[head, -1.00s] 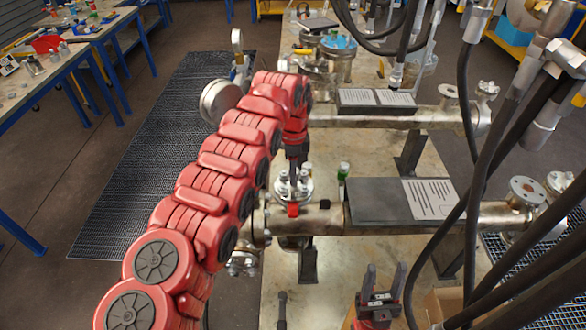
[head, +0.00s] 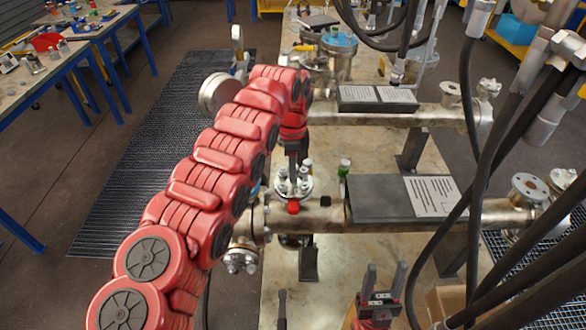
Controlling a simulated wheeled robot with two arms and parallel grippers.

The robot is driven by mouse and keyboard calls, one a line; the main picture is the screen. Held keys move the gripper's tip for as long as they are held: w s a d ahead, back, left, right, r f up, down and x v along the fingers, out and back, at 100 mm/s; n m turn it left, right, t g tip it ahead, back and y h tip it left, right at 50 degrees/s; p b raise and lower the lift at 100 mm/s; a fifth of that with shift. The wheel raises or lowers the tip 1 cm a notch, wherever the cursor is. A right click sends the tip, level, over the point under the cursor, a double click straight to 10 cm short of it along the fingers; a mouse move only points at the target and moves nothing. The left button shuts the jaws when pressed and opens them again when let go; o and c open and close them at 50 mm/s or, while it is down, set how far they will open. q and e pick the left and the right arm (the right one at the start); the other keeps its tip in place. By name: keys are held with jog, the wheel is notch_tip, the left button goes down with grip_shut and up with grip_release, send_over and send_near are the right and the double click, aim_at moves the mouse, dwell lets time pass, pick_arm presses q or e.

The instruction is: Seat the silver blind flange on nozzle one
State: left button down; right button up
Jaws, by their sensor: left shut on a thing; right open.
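My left gripper (head: 292,160) points down from the red arm, directly over a silver flange (head: 306,190) ringed with upright bolts, on top of the near horizontal pipe (head: 325,215). The gripper is shut at the flange's middle, which appears to be the silver blind flange. The arm hides part of it, and I cannot tell whether it rests fully flat on the nozzle below. A red piece (head: 293,207) shows at its front edge. My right gripper (head: 383,284) is open and empty, fingers up, at the bottom of the view.
A dark plate with a printed sheet (head: 432,196) lies on the near pipe. A green-bodied item (head: 344,169) stands behind it. A second pipe (head: 420,118) runs behind. A blue-topped vessel (head: 340,42) stands at the back. Black hoses (head: 470,110) hang at right.

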pick_arm(q)
jog(key=shift+f+b, duration=0.2)
jog(key=shift+b, duration=0.15)
dwell(0.4)
jog(key=shift+c, duration=2.3)
grip_release()
jog(key=shift+s+r, duration=0.1)
jog(key=o, duration=0.5)
jog(key=shift+c, duration=0.2)
jog(key=shift+r+p, duration=0.75)
jog(key=shift+r, duration=0.95)
jog(key=shift+r+p, duration=1.15)
jog(key=shift+r, duration=0.65)
